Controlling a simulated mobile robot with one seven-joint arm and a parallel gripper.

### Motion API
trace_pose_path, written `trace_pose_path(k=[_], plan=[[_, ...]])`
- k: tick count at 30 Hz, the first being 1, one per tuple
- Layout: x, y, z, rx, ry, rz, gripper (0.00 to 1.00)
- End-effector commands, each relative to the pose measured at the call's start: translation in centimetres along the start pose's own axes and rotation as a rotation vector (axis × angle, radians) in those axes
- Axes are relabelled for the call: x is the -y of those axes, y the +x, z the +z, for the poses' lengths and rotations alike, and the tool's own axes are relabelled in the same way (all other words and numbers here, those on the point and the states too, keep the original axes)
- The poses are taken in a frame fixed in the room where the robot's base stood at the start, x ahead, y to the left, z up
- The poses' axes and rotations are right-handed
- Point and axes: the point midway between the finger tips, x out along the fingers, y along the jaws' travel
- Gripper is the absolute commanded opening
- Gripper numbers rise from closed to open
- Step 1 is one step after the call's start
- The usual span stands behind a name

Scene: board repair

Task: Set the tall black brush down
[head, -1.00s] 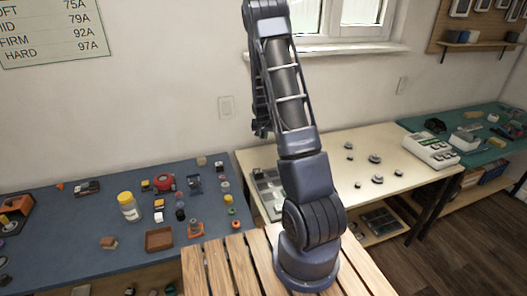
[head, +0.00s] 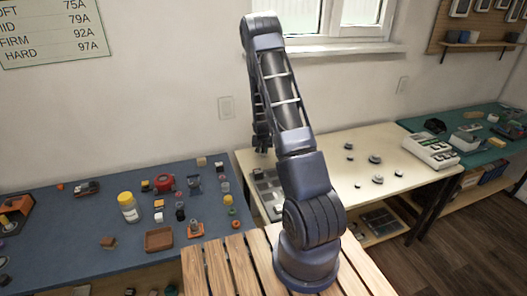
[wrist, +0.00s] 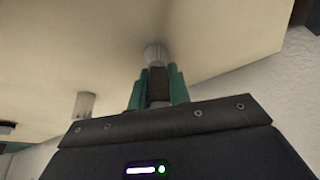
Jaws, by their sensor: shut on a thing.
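In the wrist view, my gripper (wrist: 157,74) has its two teal fingers closed around a dark, upright-looking thing, which I take to be the tall black brush (wrist: 157,86). A pale grey round end shows beyond the fingertips, against the cream table surface; whether it touches the table I cannot tell. In the head view my gripper (head: 262,143) hangs down over the back left part of the cream table (head: 325,155), partly behind my arm. The brush cannot be made out there.
A grey compartment tray (head: 268,186) lies on the cream table's left side, partly behind my arm. Several small round parts (head: 375,160) and a white device (head: 431,150) lie to the right. A blue table (head: 70,225) with a bottle (head: 128,207) and many small items stands left.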

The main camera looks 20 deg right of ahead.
Motion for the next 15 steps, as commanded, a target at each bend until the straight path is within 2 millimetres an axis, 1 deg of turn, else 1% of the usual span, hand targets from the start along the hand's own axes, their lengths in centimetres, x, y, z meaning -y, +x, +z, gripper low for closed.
trace_pose_path(k=[5,6,8,9,15], plan=[[-0.01,0.25,0.11,0.000,0.000,0.000,0.00],[0.00,0.24,0.09,0.000,0.000,0.000,0.24],[0.00,0.22,0.09,0.000,0.000,0.000,0.36],[0.00,0.22,0.09,0.000,0.000,0.000,0.40],[0.00,0.22,0.09,0.000,0.000,0.000,0.40]])
